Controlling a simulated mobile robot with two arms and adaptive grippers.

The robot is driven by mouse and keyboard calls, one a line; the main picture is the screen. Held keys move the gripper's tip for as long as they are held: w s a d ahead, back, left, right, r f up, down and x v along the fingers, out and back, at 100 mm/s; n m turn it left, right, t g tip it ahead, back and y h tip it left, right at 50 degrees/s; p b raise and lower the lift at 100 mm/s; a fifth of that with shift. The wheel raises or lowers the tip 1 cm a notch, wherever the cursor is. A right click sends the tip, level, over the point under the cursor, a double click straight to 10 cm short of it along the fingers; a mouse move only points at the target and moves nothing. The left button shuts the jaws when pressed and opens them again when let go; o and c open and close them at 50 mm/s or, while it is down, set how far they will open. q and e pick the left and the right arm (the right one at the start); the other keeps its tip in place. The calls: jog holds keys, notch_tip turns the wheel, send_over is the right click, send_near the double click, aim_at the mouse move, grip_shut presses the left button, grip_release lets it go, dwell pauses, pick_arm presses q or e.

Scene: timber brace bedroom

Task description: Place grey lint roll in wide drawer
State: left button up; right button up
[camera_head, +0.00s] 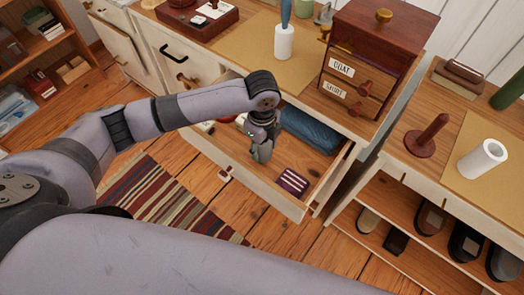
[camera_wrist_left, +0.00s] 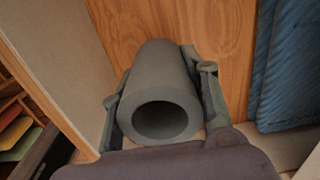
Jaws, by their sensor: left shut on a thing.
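In the left wrist view the grey lint roll (camera_wrist_left: 160,85) sits between the two fingers of my left gripper (camera_wrist_left: 160,100), its hollow end facing the camera. The gripper is shut on it. In the head view my left gripper (camera_head: 262,148) points down inside the open wide drawer (camera_head: 265,195). The roll is hard to tell apart from the gripper there. The drawer's wooden floor (camera_wrist_left: 215,40) shows close behind the roll in the wrist view; whether the roll touches it I cannot tell. My right gripper is not in view.
The drawer also holds a folded blue cloth (camera_head: 310,130), seen in the wrist view too (camera_wrist_left: 290,65), and a dark striped packet (camera_head: 292,181). A white roll (camera_head: 482,159) and a reddish peg stand (camera_head: 428,137) are on the right-hand bench. A small two-drawer cabinet (camera_head: 385,30) stands above.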

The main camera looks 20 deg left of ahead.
aim_at(262, 153)
pick_arm(q)
notch_tip(262, 153, down, 3)
jog(key=shift+s, duration=0.1)
jog(key=shift+f, duration=0.25)
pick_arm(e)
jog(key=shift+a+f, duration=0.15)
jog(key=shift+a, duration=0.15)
pick_arm(q)
jog(key=shift+f, duration=0.1)
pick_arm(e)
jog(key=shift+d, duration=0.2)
pick_arm(q)
jog(key=o, duration=1.1)
jog(key=shift+o, duration=0.2)
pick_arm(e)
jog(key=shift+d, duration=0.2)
pick_arm(q)
notch_tip(262, 153, up, 12)
jog(key=shift+r+p, duration=0.2)
jog(key=shift+p, duration=0.1)
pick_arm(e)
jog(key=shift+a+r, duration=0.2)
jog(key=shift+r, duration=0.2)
